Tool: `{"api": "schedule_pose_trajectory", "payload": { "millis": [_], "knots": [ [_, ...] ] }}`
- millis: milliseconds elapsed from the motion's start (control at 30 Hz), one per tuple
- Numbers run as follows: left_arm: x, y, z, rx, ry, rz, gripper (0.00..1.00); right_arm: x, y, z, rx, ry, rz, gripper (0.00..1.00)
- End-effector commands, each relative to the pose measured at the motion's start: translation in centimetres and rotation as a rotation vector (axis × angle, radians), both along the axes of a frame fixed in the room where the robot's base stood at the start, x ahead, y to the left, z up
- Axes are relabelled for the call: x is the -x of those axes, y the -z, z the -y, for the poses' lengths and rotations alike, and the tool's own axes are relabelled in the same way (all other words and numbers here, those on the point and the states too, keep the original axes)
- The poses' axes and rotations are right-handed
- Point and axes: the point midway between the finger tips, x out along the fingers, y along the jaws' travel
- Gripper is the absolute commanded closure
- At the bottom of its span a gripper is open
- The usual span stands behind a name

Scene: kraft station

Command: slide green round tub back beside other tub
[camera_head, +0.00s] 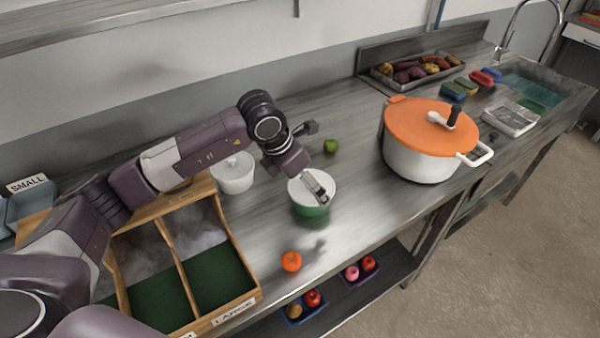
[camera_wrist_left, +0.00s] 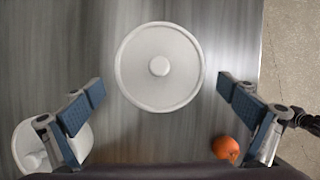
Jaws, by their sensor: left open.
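The green round tub (camera_head: 310,211) with a white lid stands upright on the steel counter. Its round lid with a central knob (camera_wrist_left: 160,67) shows ahead of the fingers in the left wrist view. The other tub (camera_head: 233,174), white with a knobbed lid, stands to its left; it shows partly at the lower left of the wrist view (camera_wrist_left: 36,150), partly hidden by a finger. My left gripper (camera_head: 318,162) is open and empty above the green tub, and one finger covers part of its lid. Its fingers (camera_wrist_left: 162,90) are spread wider than the lid.
A divided wooden box (camera_head: 240,265) stands at the left. An orange fruit (camera_head: 291,261) lies near the front edge, and a green fruit (camera_head: 331,146) behind the tub. A large orange-lidded pot (camera_head: 420,160) stands at the right. Bare counter lies between tub and pot.

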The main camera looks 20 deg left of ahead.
Motion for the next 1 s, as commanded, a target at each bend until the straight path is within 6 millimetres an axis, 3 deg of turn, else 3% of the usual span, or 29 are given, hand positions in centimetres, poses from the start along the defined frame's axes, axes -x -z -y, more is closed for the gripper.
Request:
{"api": "schedule_pose_trajectory", "payload": {
  "millis": [233, 567, 900, 1000],
  "knots": [
    [-0.8, 2.2, 0.6, 0.002, 0.001, -0.001, 0.00, 0.0, -0.8, 0.0, 0.000, 0.000, 0.000, 1.00],
    [-0.9, 2.6, 0.6, 0.001, 0.000, 0.001, 0.00, 0.0, -0.8, 0.0, 0.000, 0.000, 0.000, 1.00],
    [-0.9, 2.5, 0.6, 0.001, 0.000, 0.001, 0.36, 0.0, -0.8, 0.0, 0.000, 0.000, 0.000, 1.00],
    [-0.9, 2.6, 0.5, 0.001, 0.000, 0.001, 0.38, 0.0, -0.8, 0.0, -0.001, 0.000, 0.000, 1.00]
  ]
}}
